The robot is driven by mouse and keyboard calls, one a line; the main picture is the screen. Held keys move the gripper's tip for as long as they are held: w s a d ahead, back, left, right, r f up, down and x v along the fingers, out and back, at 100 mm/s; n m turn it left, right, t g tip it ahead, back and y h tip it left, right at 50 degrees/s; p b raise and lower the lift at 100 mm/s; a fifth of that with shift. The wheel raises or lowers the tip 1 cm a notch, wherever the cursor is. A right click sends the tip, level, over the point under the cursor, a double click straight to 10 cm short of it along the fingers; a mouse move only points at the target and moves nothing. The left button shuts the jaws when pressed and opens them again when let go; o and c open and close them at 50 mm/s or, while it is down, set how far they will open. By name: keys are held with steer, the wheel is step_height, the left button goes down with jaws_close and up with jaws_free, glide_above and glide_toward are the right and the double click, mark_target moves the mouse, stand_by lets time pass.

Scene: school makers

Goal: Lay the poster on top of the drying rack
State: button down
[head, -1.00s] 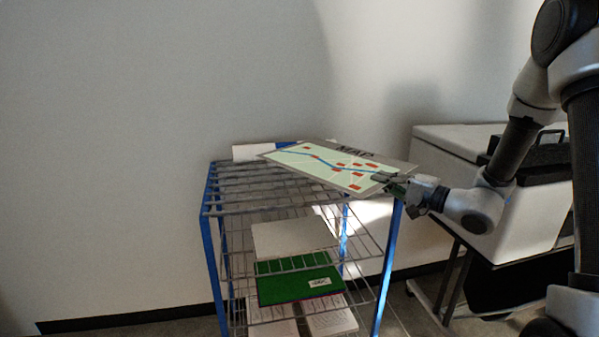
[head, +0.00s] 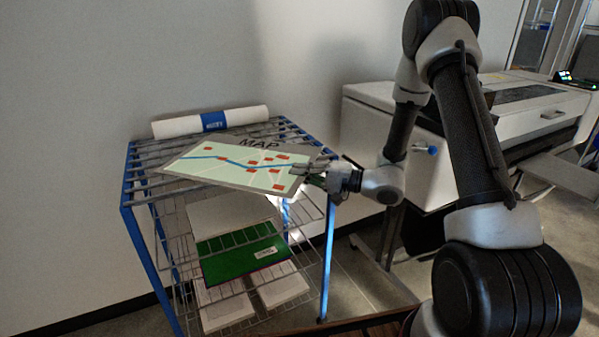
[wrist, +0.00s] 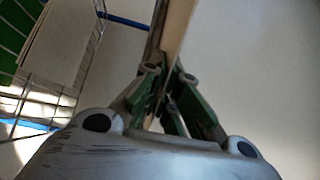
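The poster (head: 225,168) is a flat sheet with a green map, a blue line, red blocks and the word MAP. My gripper (head: 312,172) is shut on its right edge. The poster is held out roughly level, over the front right part of the rack's top in the head view. I cannot tell whether it touches the bars. The drying rack (head: 127,190) has blue posts and grey wire shelves. In the wrist view the poster (wrist: 180,30) shows edge-on between the fingers of my gripper (wrist: 165,85).
A white roll with a blue band (head: 210,122) lies along the back of the rack's top. A green board (head: 242,252) and white sheets (head: 228,212) lie on lower shelves. A large white machine (head: 375,140) stands to the right. A wooden edge (head: 355,326) shows at the bottom.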

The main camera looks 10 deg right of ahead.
steer(key=c, duration=1.6)
jaws_free()
steer(key=shift+f, duration=0.1)
steer(key=shift+c, duration=0.2)
